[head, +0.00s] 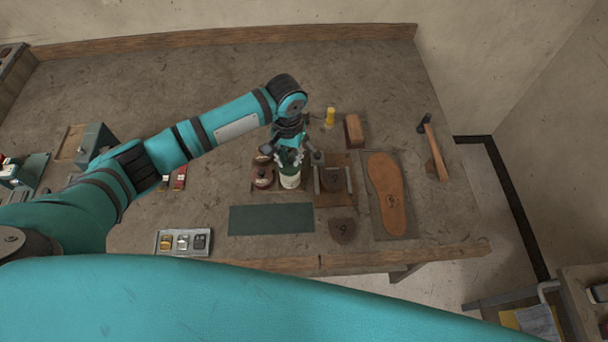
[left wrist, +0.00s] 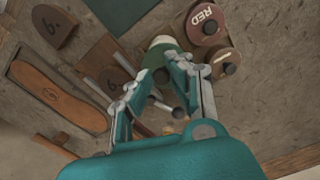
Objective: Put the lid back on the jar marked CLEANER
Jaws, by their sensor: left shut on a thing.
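A pale jar (head: 290,182) stands on the bench in a row of jars; its marking is too small to read. A green lid (head: 289,168) is at its mouth, and I cannot tell whether it is seated or just above. My left gripper (head: 289,157) points down over this jar and is shut on the green lid. The left wrist view shows the green lid (left wrist: 158,58) between the fingers, with the pale jar (left wrist: 161,41) just beyond it. The fingers hide part of the lid. My right gripper is not in view.
A jar marked RED (left wrist: 205,18) and another brown-lidded jar (left wrist: 224,62) stand close beside the pale jar. A dark green mat (head: 271,220) lies in front. A hammer (head: 434,150) lies far right.

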